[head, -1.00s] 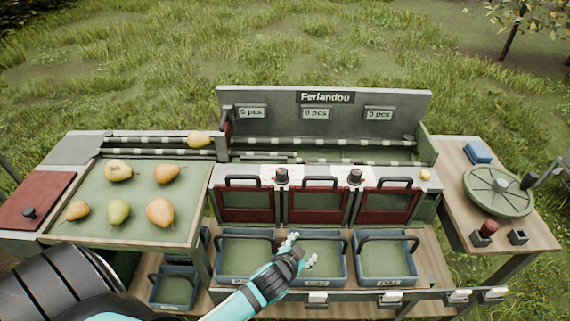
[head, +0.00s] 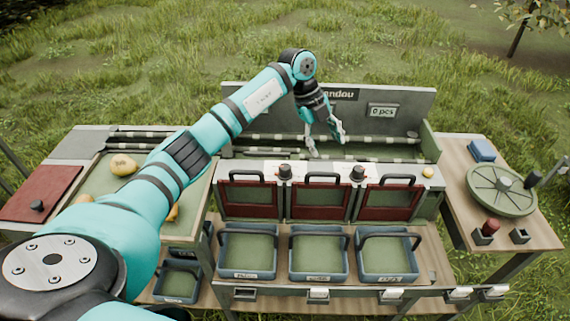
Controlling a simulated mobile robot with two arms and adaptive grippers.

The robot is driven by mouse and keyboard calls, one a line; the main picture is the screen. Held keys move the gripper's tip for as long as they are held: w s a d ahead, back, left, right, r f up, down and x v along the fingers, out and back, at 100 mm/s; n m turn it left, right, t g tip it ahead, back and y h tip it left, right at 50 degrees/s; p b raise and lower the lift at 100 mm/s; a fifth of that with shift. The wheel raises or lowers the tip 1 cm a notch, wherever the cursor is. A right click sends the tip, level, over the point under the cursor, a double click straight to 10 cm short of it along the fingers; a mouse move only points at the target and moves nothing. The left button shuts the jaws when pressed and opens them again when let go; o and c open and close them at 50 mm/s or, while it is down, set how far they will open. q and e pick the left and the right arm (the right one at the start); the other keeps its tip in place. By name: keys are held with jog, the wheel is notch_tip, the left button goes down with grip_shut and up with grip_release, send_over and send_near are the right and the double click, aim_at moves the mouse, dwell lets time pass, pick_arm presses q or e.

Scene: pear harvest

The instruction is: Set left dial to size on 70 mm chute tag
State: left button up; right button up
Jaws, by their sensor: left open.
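The left dial (head: 284,171), a dark knob on a pale base, sits on the grey ledge above the dark red gates. The right dial (head: 358,173) sits on the same ledge, farther right. My left gripper (head: 327,147) is open and empty, fingers pointing down, between the two dials in the picture and over the roller lane behind them. It does not touch the left dial. White tags (head: 318,293) hang along the front rail; their print is too small to read, so I cannot tell which says 70 mm. My right gripper is out of view.
Blue crates (head: 248,273) stand below the dark red gates (head: 320,204). A green turntable (head: 500,190) is on the right-hand table.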

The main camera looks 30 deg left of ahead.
aim_at(285, 166)
pick_arm(q)
jog(key=s+a+r+n+g+y, duration=0.25)
jog(key=a+r+y, duration=0.2)
jog(key=a, duration=0.65)
jog(key=shift+n+t+h, duration=0.35)
jog(key=f+p, duration=0.1)
jog(key=f, duration=0.4)
jog(key=f+p, duration=0.1)
jog(key=f, duration=0.4)
jog(key=f+p, duration=0.2)
jog(key=f, duration=0.4)
jog(key=shift+s+d, duration=0.1)
jog(key=shift+d, duration=0.15)
jog(key=shift+f, duration=0.3)
jog(key=shift+c, duration=0.2)
jog(key=c, duration=1.1)
